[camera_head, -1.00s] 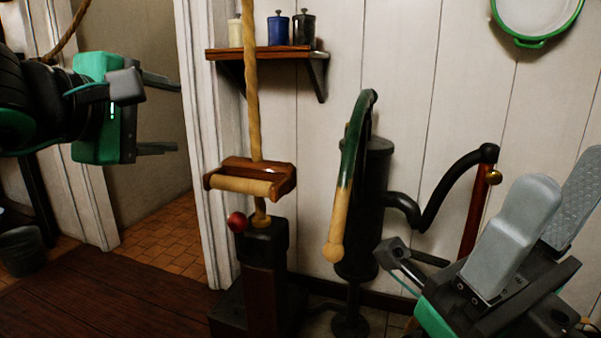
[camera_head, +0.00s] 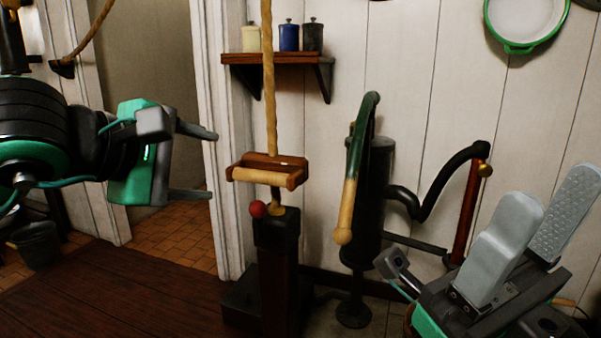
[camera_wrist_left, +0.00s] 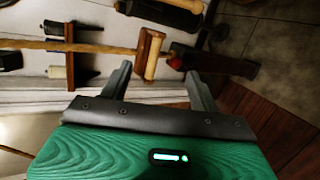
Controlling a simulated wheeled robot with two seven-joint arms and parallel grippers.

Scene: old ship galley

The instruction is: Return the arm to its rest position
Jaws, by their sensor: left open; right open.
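My left gripper (camera_head: 212,165) comes in from the left in the head view, open and empty. Its fingers point right toward the wooden handle (camera_head: 267,173) on the rope, with a gap between them. In the left wrist view the two open fingers (camera_wrist_left: 160,88) reach toward the same wooden handle (camera_wrist_left: 149,54), which stands beyond the tips. My right gripper (camera_head: 548,218) is at the lower right, with its grey fingers spread and pointing up. Nothing shows between them.
The rope (camera_head: 268,90) hangs above a dark post (camera_head: 277,270) with a red knob (camera_head: 257,209). A black hand pump (camera_head: 372,215) stands right of it, near my right gripper. A shelf (camera_head: 280,59) holds three canisters. A bucket (camera_head: 37,243) stands at left; the plank floor (camera_head: 120,300) is clear.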

